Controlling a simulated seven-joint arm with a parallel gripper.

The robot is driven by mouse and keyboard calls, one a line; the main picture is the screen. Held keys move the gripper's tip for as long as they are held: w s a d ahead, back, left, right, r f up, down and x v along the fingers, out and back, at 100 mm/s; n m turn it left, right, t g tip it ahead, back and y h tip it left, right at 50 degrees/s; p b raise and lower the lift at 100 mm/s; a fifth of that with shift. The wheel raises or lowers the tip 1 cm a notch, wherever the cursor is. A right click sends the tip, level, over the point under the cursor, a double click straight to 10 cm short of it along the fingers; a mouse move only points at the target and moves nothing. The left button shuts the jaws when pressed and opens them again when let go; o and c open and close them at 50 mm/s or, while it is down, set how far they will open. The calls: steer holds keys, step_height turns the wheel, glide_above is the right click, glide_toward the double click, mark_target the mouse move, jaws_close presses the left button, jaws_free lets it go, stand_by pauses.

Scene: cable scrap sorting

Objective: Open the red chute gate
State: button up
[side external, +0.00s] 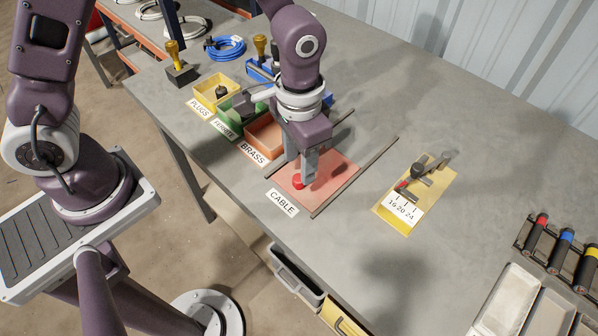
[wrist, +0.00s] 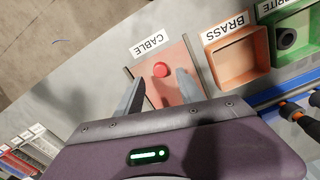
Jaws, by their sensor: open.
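The red chute gate (side external: 329,172) is a flat salmon-red plate on the bench between two dark rails, behind the CABLE label (side external: 282,203). A round red knob (side external: 298,183) stands near its front edge. The gate plate (wrist: 174,55) and the knob (wrist: 161,69) also show in the wrist view. My gripper (side external: 301,173) is low over the front part of the gate, pointing down. In the wrist view my gripper (wrist: 158,77) is open and empty, with one finger to each side of the knob. I cannot tell whether the fingers touch it.
An orange BRASS bin (side external: 265,137), a green bin (side external: 237,107) and a yellow PLUGS bin (side external: 216,91) stand to the left. A yellow gauge board (side external: 408,222) with a tool lies to the right. Grey trays (side external: 507,300) are at the lower right. Bare bench lies between.

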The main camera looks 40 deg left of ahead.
mark_target(299, 178)
step_height(299, 178, down, 4)
steer(key=shift+f, duration=0.25)
jaws_close()
stand_by(1.3)
